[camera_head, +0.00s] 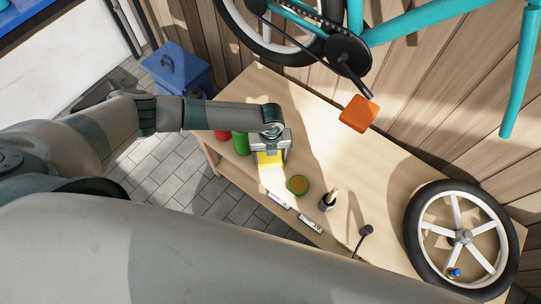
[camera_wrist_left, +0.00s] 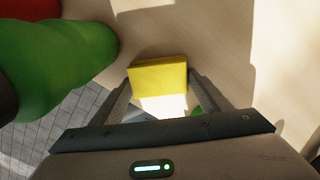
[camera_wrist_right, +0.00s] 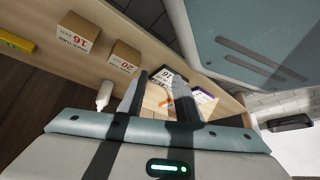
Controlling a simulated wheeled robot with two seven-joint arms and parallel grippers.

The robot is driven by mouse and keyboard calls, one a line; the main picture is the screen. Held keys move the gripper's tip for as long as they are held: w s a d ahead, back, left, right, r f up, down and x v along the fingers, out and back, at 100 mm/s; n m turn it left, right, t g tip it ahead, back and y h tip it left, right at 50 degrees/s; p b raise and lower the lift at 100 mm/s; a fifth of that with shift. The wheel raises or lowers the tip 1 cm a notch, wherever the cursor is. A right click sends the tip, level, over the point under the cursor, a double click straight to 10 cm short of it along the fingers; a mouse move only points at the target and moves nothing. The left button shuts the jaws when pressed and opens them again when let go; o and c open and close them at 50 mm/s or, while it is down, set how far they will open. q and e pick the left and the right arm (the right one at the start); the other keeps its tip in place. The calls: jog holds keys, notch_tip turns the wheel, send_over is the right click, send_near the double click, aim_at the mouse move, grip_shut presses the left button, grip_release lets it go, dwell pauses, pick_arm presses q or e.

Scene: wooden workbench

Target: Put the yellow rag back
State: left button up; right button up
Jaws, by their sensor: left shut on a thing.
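The yellow rag (camera_head: 269,158) is a folded, block-like yellow piece near the left front part of the workbench. My left gripper (camera_head: 270,152) is shut on it, and in the left wrist view the rag (camera_wrist_left: 158,77) sits between the two fingers (camera_wrist_left: 160,98). Its lower part is brightly sunlit. I cannot tell whether it touches the bench top. My right gripper (camera_wrist_right: 157,90) shows only in its own wrist view, with its fingers apart and nothing between them, facing a shelf with boxes.
A green bottle (camera_head: 240,143) and red one (camera_head: 221,135) stand left of my left gripper. A round green-rimmed tin (camera_head: 298,184), a dark brush holder (camera_head: 328,200) and a wheel (camera_head: 462,236) are rightward. An orange block (camera_head: 358,113) is at the back. The bench middle (camera_head: 360,165) is clear.

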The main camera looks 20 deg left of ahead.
aim_at(271, 158)
pick_arm(q)
jog(key=shift+f, duration=0.1)
pick_arm(e)
jog(key=shift+w, duration=0.2)
pick_arm(q)
jog(key=o, duration=0.9)
pick_arm(e)
jog(key=shift+w+a+r, duration=0.15)
jog(key=shift+w+r, duration=0.15)
jog(key=shift+w, duration=0.1)
jog(key=shift+s, duration=0.1)
pick_arm(q)
jog(key=shift+r, duration=0.45)
notch_tip(271, 158, up, 11)
jog(key=shift+r+b, duration=0.2)
jog(key=shift+b, duration=0.35)
pick_arm(e)
jog(key=w, duration=0.1)
jog(key=w+a+r, duration=0.1)
jog(key=w+t, duration=0.1)
jog(key=shift+a+r, duration=0.25)
jog(key=shift+a, duration=0.1)
jog(key=shift+s+d+f, duration=0.1)
jog(key=shift+s+f, duration=0.05)
jog(key=shift+s, duration=0.05)
